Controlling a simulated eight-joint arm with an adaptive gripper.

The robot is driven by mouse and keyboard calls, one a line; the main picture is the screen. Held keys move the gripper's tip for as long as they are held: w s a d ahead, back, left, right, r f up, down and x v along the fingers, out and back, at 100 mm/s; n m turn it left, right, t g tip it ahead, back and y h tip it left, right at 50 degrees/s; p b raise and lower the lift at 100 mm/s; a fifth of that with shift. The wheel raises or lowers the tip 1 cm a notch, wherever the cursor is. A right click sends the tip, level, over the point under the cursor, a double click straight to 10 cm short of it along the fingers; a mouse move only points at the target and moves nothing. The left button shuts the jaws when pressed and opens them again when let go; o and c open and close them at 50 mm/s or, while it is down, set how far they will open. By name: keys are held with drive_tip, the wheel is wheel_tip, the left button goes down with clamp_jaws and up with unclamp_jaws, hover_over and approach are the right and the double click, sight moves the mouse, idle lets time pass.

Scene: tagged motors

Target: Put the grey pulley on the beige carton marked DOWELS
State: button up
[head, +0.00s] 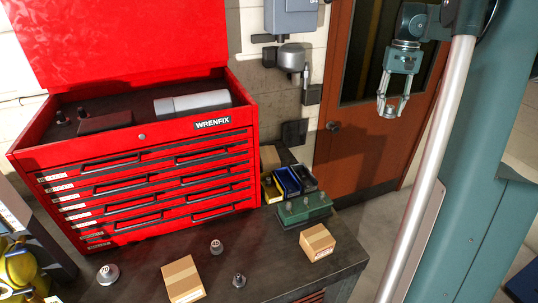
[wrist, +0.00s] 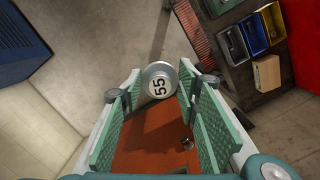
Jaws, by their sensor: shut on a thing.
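My gripper (head: 390,112) hangs high at the upper right in the head view, in front of the door. In the wrist view its fingers (wrist: 164,90) are shut on a grey round part (wrist: 159,72) with a white face marked 55; whether it is a pulley I cannot tell. Two beige cartons stand on the bench, a taped one (head: 183,280) at the front and one with a small red mark (head: 317,242) at the right; I cannot read DOWELS on either. A grey disc-shaped part with a hub (head: 108,274) and two small grey parts (head: 216,247) (head: 239,281) stand on the bench.
A red WRENFIX tool chest (head: 150,165) with its lid up fills the back left. A green block with pegs (head: 304,211) and yellow, blue and black bins (head: 288,181) stand right of it. Another carton (wrist: 267,73) is beside the bins. Bench space between the cartons is mostly clear.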

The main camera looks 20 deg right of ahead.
drive_tip(key=w+a+f+n+p, duration=0.1)
drive_tip(key=w+a+f+n, duration=0.15)
drive_tip(key=w+a, duration=0.2)
drive_tip(key=w+a+f+n+p, duration=0.2)
drive_tip(key=w+a+n, duration=0.15)
drive_tip(key=w, duration=0.25)
drive_tip(key=n+h+p, duration=0.2)
drive_tip(key=n+p, duration=0.4)
drive_tip(key=n, duration=1)
hover_over(270, 154)
wheel_tip(270, 154, down, 15)
drive_tip(key=shift+w+a+t, duration=0.15)
drive_tip(key=shift+a+t, duration=0.1)
drive_tip(key=shift+t, duration=0.15)
drive_tip(key=shift+f, duration=3.15)
drive_tip(key=shift+f, duration=1.9)
drive_tip(key=shift+f, duration=0.1)
